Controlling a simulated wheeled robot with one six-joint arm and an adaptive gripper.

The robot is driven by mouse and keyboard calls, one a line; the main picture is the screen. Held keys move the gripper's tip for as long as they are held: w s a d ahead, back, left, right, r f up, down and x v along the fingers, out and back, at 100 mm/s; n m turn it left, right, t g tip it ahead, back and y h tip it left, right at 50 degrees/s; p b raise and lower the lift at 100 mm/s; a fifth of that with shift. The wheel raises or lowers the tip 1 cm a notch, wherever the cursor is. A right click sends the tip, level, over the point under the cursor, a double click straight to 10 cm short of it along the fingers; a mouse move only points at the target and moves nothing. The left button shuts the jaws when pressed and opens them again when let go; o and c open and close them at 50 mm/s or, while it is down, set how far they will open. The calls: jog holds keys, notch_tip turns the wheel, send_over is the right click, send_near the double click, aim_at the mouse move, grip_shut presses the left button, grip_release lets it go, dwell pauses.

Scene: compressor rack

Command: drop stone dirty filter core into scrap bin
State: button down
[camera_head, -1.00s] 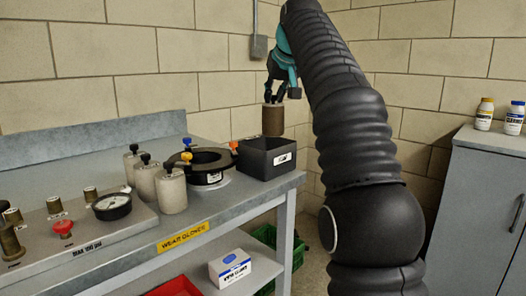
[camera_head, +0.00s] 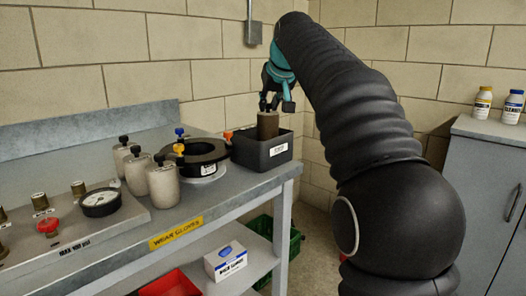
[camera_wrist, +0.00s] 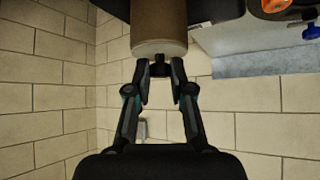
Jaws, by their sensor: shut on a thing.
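The filter core (camera_head: 268,125) is a dull brown cylinder with a paler end. My gripper (camera_head: 270,108) is shut on its top end and holds it upright. In the wrist view the core (camera_wrist: 158,22) extends away from my gripper (camera_wrist: 159,70). The dark open-topped bin (camera_head: 250,157), with a white label too small to read, stands on the bench's right end. In the head view the core's lower part overlaps the bin's opening. I cannot tell how deep it reaches inside.
Left of the bin on the bench (camera_head: 222,190) are a black ring-shaped housing (camera_head: 205,150), several pale canisters (camera_head: 163,186) and a panel with a gauge (camera_head: 101,202). A grey cabinet (camera_head: 480,185) with two bottles stands right. A red bin (camera_head: 172,284) and white box (camera_head: 226,262) sit below.

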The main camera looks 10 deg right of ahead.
dwell(0.3)
jog(key=c, duration=0.9)
grip_release()
jog(key=shift+f, duration=0.1)
jog(key=shift+c, duration=0.2)
jog(key=a+v, duration=0.1)
jog(key=v, duration=1.1)
jog(key=shift+d, duration=0.45)
jog(key=s+f+g, duration=0.1)
jog(key=s+f, duration=1.4)
jog(key=f, duration=0.4)
jog(key=s+f+m+g+h, duration=0.1)
jog(key=s+f+g, duration=0.1)
jog(key=s+f, duration=1.4)
notch_tip(320, 180, down, 4)
jog(key=shift+a+r, duration=0.15)
jog(key=shift+a, duration=0.2)
